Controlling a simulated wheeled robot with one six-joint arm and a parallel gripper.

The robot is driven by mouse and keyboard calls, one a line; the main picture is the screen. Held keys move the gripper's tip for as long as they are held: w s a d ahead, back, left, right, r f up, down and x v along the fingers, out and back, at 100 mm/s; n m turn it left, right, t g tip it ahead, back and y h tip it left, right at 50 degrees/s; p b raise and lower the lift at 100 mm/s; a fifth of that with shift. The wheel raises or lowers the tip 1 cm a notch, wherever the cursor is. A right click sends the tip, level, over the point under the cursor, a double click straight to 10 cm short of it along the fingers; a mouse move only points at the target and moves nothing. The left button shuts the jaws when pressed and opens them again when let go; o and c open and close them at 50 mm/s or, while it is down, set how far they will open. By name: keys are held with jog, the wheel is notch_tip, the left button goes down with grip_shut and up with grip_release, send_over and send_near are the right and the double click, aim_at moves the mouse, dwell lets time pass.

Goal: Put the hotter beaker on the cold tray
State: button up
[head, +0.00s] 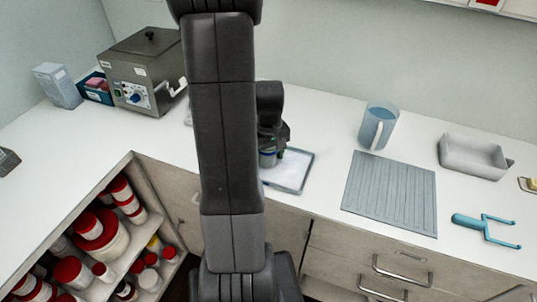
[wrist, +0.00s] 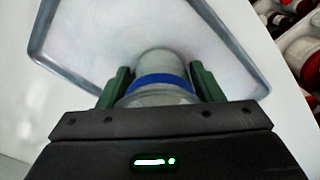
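A beaker with a blue band (wrist: 160,82) stands between the green fingertips of my gripper (wrist: 162,88) in the wrist view. The fingers press against its two sides. It also shows in the head view (head: 267,159), partly hidden by my gripper. A pale tray with a grey rim (head: 290,172) lies on the counter under the gripper. In the wrist view the tray (wrist: 85,45) spreads behind and around the beaker. I cannot tell whether the beaker's base touches the tray. No second beaker can be made out; my arm hides part of the counter.
A metal heating box (head: 146,72) stands at left. Open shelves (head: 132,262) hold red-lidded jars.

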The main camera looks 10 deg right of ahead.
jog(key=o, duration=0.4)
jog(key=shift+r, duration=0.1)
notch_tip(320, 180, up, 12)
jog(key=shift+b, duration=0.4)
jog(key=shift+s+d+r, duration=0.1)
jog(key=shift+r, duration=0.05)
